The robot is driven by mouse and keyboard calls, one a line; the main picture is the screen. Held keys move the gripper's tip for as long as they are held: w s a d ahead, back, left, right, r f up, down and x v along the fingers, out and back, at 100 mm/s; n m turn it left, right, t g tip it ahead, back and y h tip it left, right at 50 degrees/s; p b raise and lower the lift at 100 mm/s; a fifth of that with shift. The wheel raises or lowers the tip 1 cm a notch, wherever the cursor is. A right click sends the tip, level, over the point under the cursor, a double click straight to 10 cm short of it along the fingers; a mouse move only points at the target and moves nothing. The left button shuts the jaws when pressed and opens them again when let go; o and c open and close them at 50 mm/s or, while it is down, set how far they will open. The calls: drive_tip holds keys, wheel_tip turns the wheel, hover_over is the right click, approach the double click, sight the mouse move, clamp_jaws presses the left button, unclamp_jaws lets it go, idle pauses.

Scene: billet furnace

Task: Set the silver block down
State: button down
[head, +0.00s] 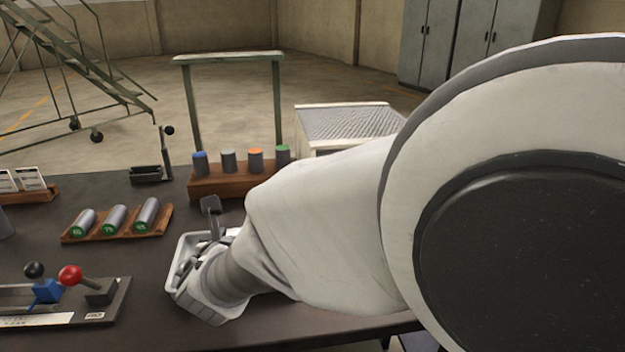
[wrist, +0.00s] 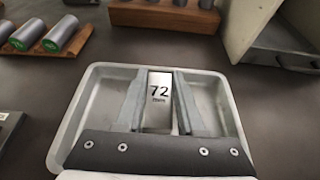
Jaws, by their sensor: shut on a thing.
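The silver block (wrist: 159,112), marked "72 mm", sits upright in view between the two fingers of my gripper (wrist: 160,80) in the wrist view. The fingers are shut on its left and right sides. Block and fingers are over a pale grey tray (wrist: 75,120), inside its rim. I cannot tell whether the block touches the tray floor. In the head view my gripper (head: 190,264) reaches down into the tray (head: 212,318), and my arm and gripper hide the block.
A wooden rack with several colour-topped cylinders (head: 227,188) stands behind the tray. A rack of green-ended cylinders (head: 115,220) lies left of it. A fixture with red and blue parts (head: 60,300) is at front left. A grey box (wrist: 275,45) is at right.

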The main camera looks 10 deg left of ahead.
drive_tip(key=shift+a+f+b, duration=0.1)
drive_tip(key=shift+f+b, duration=0.75)
drive_tip(key=shift+f, duration=0.5)
drive_tip(key=shift+f, duration=0.1)
drive_tip(key=shift+f+b, duration=0.15)
drive_tip(key=shift+b, duration=0.15)
drive_tip(key=c, duration=0.5)
unclamp_jaws()
